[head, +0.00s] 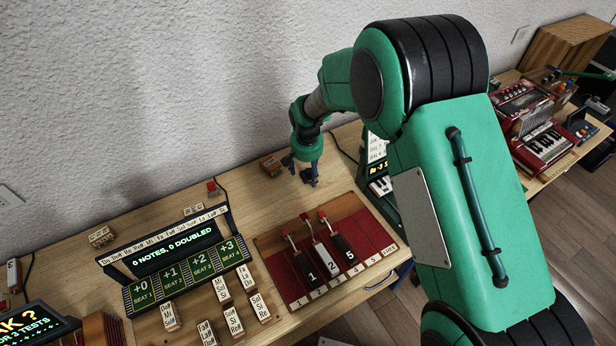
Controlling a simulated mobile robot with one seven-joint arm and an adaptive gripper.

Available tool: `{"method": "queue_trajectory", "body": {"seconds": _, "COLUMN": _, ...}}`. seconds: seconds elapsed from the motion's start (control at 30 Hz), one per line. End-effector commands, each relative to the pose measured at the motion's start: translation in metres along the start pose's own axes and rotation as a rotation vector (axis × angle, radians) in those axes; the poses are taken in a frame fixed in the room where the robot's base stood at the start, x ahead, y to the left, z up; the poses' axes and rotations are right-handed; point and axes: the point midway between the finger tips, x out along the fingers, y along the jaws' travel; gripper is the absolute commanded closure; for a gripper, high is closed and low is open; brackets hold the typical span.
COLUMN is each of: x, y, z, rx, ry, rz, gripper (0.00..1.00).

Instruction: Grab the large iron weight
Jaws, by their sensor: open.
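I cannot pick out the large iron weight for certain. My gripper (301,176) is open and points down, low over the table behind the red tray (292,287). Nothing shows between its fingers. A small brown wooden block (270,166) lies left of the gripper, near the wall. My arm hides part of the table to the right.
A display (172,252) reading "0 NOTES, 0 DOUBLED" stands left, above a row of seats. Several labelled blocks (259,306) stand in front. A small keyboard device (380,186) stands right of the gripper, partly hidden. Red instruments (540,140) stand at far right.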

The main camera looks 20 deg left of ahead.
Motion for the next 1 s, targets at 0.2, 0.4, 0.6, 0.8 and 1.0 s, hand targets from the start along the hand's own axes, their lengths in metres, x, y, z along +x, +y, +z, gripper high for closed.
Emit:
{"method": "queue_trajectory", "body": {"seconds": 0.2, "x": 0.0003, "y": 0.0, "z": -0.0001, "rx": 0.0, "ry": 0.0, "rz": 0.0, "gripper": 0.32}}
{"method": "queue_trajectory", "body": {"seconds": 0.4, "x": 0.0004, "y": 0.0, "z": 0.0, "rx": 0.0, "ry": 0.0, "rz": 0.0, "gripper": 0.32}}
{"method": "queue_trajectory", "body": {"seconds": 0.6, "x": 0.0004, "y": 0.0, "z": 0.0, "rx": 0.0, "ry": 0.0, "rz": 0.0, "gripper": 0.46}}
{"method": "queue_trajectory", "body": {"seconds": 0.8, "x": 0.0004, "y": 0.0, "z": 0.0001, "rx": 0.0, "ry": 0.0, "rz": 0.0, "gripper": 0.85}}
{"method": "queue_trajectory", "body": {"seconds": 1.0, "x": -0.0002, "y": -0.0001, "z": -0.0004, "rx": 0.0, "ry": 0.001, "rz": 0.0, "gripper": 0.96}}
